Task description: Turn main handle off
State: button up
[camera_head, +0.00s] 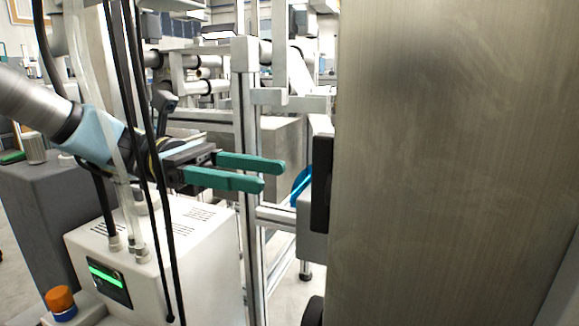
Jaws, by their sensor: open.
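My gripper (273,175) reaches in from the left with two teal fingers, spread apart with nothing between them. It points right, toward the left edge of a large brushed-metal cabinet (455,150). A dark upright bar (321,184) sits at that edge, against a light grey box (312,240). A bright blue curved part (300,188) shows just left of the bar, partly hidden by it and the box. The fingertips appear a short way left of the blue part, with a visible gap in the picture. I cannot tell which of these is the main handle, or its position.
A white box with a green-lit display (107,280) stands below my arm. An orange knob (60,298) is at lower left. Black cables (150,200) hang across my arm. A metal frame post (247,120) stands near my fingers. Pipes and rollers fill the background.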

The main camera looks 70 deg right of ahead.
jog(key=w, duration=0.4)
jog(key=shift+p, duration=0.3)
jog(key=shift+s, duration=0.1)
